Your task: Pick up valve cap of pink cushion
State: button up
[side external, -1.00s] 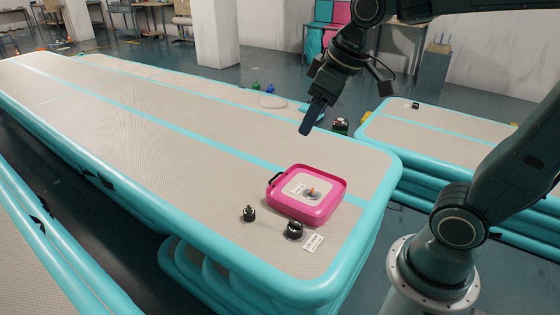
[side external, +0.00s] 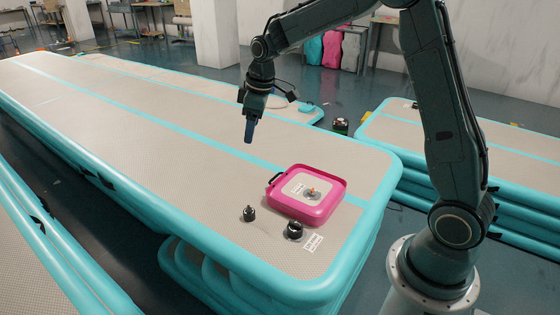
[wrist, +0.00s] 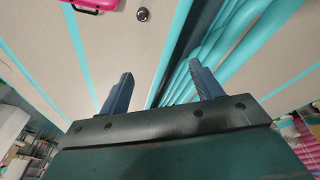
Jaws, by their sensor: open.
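The pink cushion (side external: 330,211) lies on the near right end of the long track, with a black handle on its left side. A small orange-and-grey valve part (side external: 312,191) shows on its pale top. A small black knob-like part (side external: 249,213) stands left of the cushion, and a wider black round part (side external: 294,230) sits at its front edge. I cannot tell which is the valve cap. My gripper (side external: 249,139) hangs above the track, behind and left of the cushion, empty. In the wrist view my gripper (wrist: 161,69) is open; the pink cushion (wrist: 100,4) is cut off at the top.
The long beige-and-turquoise track (side external: 150,130) is mostly clear. A white label (side external: 312,242) lies at its near right. Another track stack (side external: 455,140) stands to the right across a gap, and a dark item (side external: 341,124) sits behind.

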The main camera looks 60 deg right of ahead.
jog(key=w+d+f+n, duration=0.1)
jog(key=w+d+f, duration=0.15)
jog(key=f, duration=0.25)
jog(key=w+d+f+n, duration=0.1)
jog(key=w+f, duration=0.2)
jog(key=f, duration=0.3)
jog(key=n+g, duration=0.1)
jog(key=g, duration=0.1)
send_near(249, 208)
jog(key=shift+y, duration=0.4)
jog(key=shift+f, duration=2.75)
jog(key=shift+f, duration=0.1)
jog(key=shift+w+a+f, duration=0.1)
jog(key=shift+w+f, duration=0.05)
jog(key=shift+f, duration=1.05)
jog(key=shift+w+a+f, duration=0.1)
jog(key=shift+f, duration=1.15)
jog(key=shift+c, duration=0.3)
jog(key=c, duration=1.1)
jog(key=shift+o, duration=0.2)
jog(key=shift+r, duration=0.1)
